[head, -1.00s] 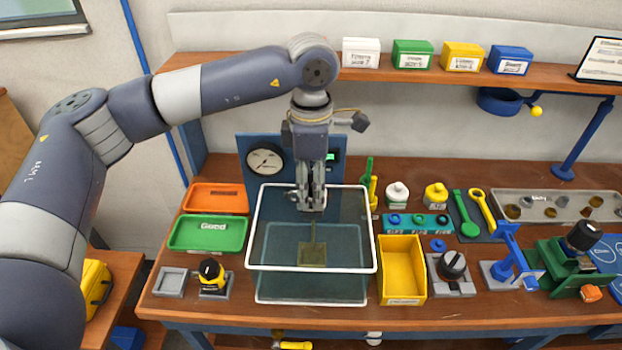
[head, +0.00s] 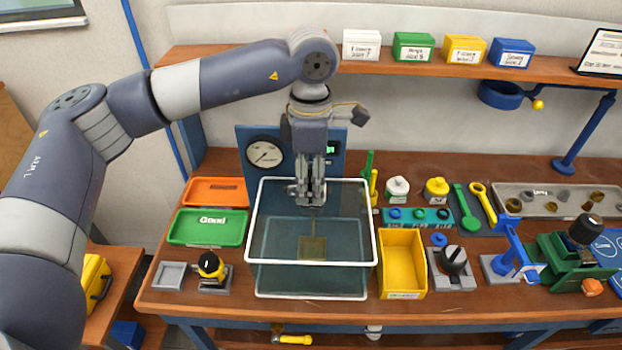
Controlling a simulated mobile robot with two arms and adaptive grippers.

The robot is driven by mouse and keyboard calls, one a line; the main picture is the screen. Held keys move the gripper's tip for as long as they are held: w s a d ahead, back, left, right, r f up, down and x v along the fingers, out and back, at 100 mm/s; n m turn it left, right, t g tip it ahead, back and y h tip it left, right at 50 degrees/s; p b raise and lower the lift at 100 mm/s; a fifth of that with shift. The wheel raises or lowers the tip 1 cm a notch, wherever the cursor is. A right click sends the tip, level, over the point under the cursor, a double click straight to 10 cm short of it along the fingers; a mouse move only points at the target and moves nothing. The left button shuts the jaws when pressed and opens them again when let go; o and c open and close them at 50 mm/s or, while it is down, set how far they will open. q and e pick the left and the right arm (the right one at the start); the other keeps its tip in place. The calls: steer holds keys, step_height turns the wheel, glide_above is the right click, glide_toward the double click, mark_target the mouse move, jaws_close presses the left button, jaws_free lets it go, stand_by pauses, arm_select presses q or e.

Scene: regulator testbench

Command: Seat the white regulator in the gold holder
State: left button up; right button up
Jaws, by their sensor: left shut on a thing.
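My left gripper (head: 311,200) points straight down over the glass tank (head: 373,225), its fingertips below the level of the back rim. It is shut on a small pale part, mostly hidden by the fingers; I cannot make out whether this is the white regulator. A square gold piece with a thin upright stem (head: 312,247) shows inside the tank, below the fingertips and apart from them; it looks like the gold holder. No white regulator shows clearly elsewhere. My right gripper is not in view.
A pressure gauge panel (head: 264,154) stands behind the tank. Green (head: 207,228) and orange (head: 215,191) trays lie left, near a yellow black-topped regulator (head: 211,266). A yellow bin (head: 403,262) stands close right, with bottles, wrenches and a green vise (head: 570,258) beyond.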

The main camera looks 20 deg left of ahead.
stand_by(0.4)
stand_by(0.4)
arm_select(q)
steer(key=shift+f+b, duration=0.5)
steer(key=shift+b, duration=0.4)
stand_by(0.5)
steer(key=shift+f+b, duration=2.95)
steer(key=shift+b, duration=0.25)
stand_by(2.6)
